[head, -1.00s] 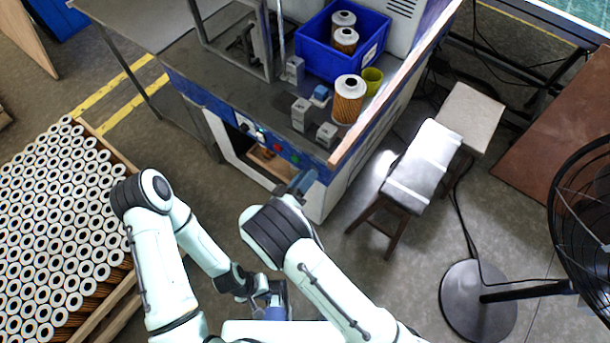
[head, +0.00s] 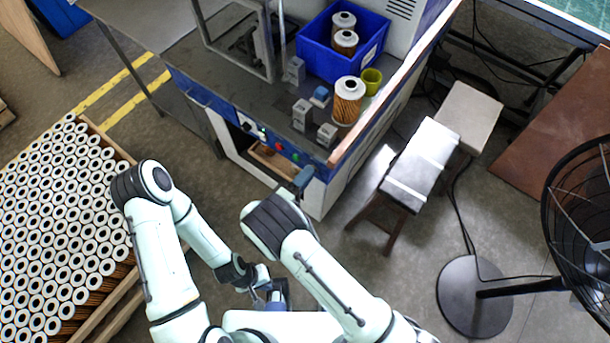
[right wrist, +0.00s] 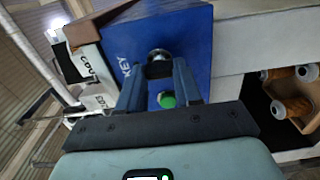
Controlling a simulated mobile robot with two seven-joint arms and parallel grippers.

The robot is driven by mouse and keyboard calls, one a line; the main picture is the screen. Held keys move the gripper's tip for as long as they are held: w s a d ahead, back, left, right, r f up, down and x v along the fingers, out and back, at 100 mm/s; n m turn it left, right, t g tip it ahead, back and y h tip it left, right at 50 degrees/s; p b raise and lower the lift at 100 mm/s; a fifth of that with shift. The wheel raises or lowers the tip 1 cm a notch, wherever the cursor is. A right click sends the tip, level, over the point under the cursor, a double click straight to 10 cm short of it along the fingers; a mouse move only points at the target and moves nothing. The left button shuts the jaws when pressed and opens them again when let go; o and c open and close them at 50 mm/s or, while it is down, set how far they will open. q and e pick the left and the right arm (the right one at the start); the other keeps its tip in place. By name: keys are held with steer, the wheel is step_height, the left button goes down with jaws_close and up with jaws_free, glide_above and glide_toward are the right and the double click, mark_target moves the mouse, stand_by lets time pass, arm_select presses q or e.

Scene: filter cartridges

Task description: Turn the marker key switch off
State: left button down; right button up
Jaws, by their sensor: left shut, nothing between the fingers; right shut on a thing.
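The marker's key switch (right wrist: 158,55) is a round metal piece on a blue panel beside the word KEY in the right wrist view. My right gripper (right wrist: 160,68) is shut on it, one finger on each side; the fingers partly hide it. I cannot tell which setting the switch is in. In the head view my right gripper (head: 303,179) is at the right end of the machine's blue front panel (head: 215,103) and hides the switch. My left gripper (head: 275,297) is low in the head view, shut and empty, away from the panel.
A green button (right wrist: 166,100) lies close below the key switch, between my right fingers. A red button (head: 278,146) is further left on the panel. A stool (head: 420,165) and a fan (head: 585,220) stand to the right, and a crate of cartridges (head: 124,300) to the left.

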steer(key=shift+w, duration=0.1)
stand_by(0.4)
steer(key=o, duration=1)
steer(key=shift+o, duration=0.2)
arm_select(q)
steer(key=shift+r, duration=0.1)
